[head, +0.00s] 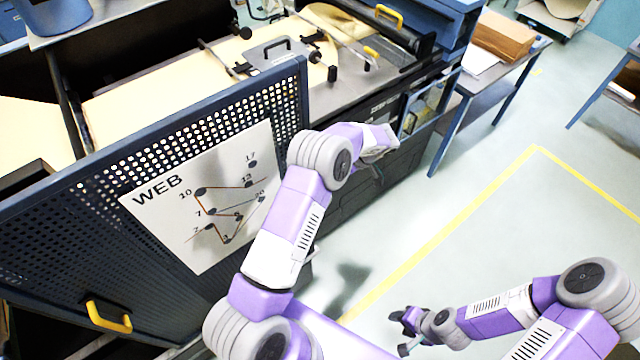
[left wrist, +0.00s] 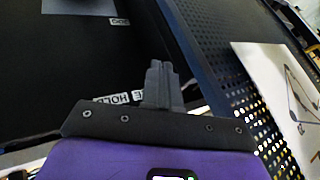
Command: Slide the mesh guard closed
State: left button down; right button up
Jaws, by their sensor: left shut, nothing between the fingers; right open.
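The mesh guard (head: 190,125) is a dark blue perforated panel with a white "WEB" sheet (head: 210,200) on its face. It covers the left front of the machine, and the machine's right part shows uncovered. A yellow handle (head: 108,316) is low on the panel at the left. My left gripper (head: 378,174) is right of the guard's right edge, by the machine's dark front, largely hidden by its wrist. In the left wrist view its fingers (left wrist: 160,85) are shut and empty, with the guard (left wrist: 215,60) to their right. My right gripper (head: 402,331) is open and empty over the floor, away from the guard.
The machine bed holds tan kraft paper (head: 150,95) and a grey plate with a black handle (head: 275,52). Another yellow handle (head: 388,15) is at the back. The yellow-lined floor (head: 480,240) is clear.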

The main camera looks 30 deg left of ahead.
pick_arm(q)
jog(key=s, duration=0.1)
jog(key=s+a+f, duration=0.1)
jog(key=s+a+p, duration=0.1)
jog(key=s, duration=0.1)
jog(key=shift+s+a+f, duration=0.1)
jog(key=shift+a+f, duration=0.05)
dwell(0.4)
